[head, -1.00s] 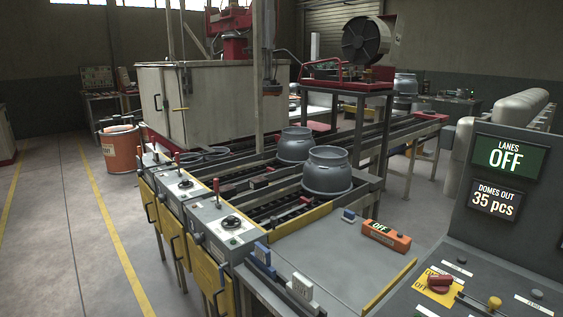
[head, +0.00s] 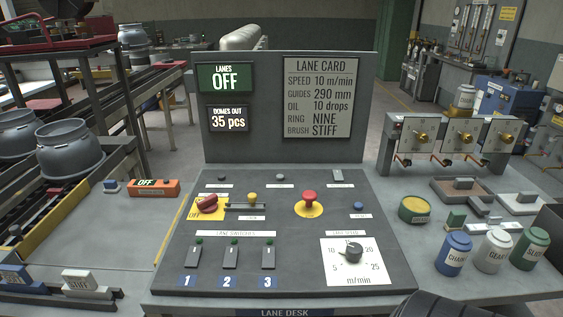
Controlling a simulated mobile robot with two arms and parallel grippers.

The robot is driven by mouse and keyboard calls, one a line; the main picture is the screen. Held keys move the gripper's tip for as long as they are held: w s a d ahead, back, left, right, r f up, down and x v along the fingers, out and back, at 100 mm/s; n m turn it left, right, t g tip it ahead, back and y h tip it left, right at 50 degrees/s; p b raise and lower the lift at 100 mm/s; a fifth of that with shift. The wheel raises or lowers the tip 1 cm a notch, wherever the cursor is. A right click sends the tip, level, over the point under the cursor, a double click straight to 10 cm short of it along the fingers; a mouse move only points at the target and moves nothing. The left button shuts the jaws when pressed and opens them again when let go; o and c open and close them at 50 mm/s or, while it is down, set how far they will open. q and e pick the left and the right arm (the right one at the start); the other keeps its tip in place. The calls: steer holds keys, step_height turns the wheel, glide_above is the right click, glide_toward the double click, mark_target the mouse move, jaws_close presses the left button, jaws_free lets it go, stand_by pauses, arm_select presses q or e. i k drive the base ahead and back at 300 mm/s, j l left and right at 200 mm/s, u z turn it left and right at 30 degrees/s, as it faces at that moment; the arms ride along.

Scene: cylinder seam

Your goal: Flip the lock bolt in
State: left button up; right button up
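On the sloped grey lane desk (head: 300,260), a red rotary switch (head: 207,203) sits on a yellow plate marked OFF. Just right of it is what looks like the lock bolt (head: 235,206), a thin metal bar lying sideways with a yellow knob (head: 252,197) near its right part. The bar's left end lies close to the red switch; I cannot tell whether it touches or enters it. Neither gripper's fingers show in the head view.
A red mushroom button (head: 309,196), three lane switches (head: 230,256) and a speed dial (head: 351,252) share the desk. The display panel (head: 285,150) stands behind. Labelled jars (head: 494,251) stand right. A dark ribbed shape at the bottom right may be my arm.

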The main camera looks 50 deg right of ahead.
mark_target(252, 198)
steer(key=z, duration=1.55)
steer(key=k+l+z, duration=0.2)
steer(key=l, duration=0.5)
steer(key=l+z, duration=0.25)
steer(key=l, duration=0.4)
